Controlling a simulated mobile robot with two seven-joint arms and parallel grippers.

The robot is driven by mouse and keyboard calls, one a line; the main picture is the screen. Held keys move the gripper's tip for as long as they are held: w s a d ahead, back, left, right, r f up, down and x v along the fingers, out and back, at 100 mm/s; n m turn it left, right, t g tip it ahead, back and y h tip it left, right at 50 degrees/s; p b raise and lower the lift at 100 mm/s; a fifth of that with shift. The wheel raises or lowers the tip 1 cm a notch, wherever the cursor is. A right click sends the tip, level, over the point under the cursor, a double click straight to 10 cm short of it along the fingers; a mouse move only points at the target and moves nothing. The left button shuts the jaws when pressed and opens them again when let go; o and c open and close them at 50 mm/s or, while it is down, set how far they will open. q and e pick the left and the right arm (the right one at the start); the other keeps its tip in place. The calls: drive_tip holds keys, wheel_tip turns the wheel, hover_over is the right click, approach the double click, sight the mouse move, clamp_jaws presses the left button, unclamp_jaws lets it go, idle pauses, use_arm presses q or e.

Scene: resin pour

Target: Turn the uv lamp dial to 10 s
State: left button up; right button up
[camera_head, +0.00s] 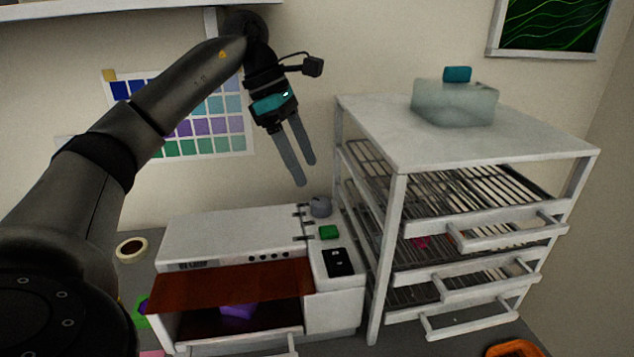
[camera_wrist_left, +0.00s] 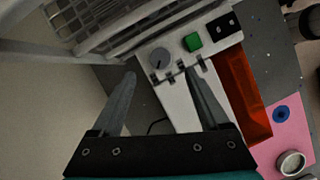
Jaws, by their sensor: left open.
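The uv lamp (camera_head: 230,230) is a white box with an orange-brown front window, standing on the grey counter. Its grey round dial (camera_head: 320,207) sits at the back right of its top, with dark marks to its left. The dial also shows in the left wrist view (camera_wrist_left: 159,58), with a dark pointer line on it; I cannot read its setting. A green button (camera_head: 329,232) and a black switch panel (camera_head: 338,262) lie in front of the dial. My left gripper (camera_head: 307,174) is open and empty, pointing down above the dial, apart from it. My right gripper is not in view.
A white rack (camera_head: 398,200) with wire shelves stands close to the right of the lamp, a translucent box (camera_head: 453,103) on its top. A purple item (camera_head: 238,311) lies inside the lamp. A tape roll (camera_head: 132,249) is at left, an orange tray (camera_head: 514,349) at lower right.

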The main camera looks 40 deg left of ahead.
sight(321, 201)
use_arm(q)
drive_tip(key=b+x, duration=0.1)
drive_tip(key=x, duration=0.6)
drive_tip(key=shift+f+b, duration=0.15)
drive_tip(key=shift+b, duration=0.15)
drive_tip(key=shift+c, duration=1.2)
clamp_jaws()
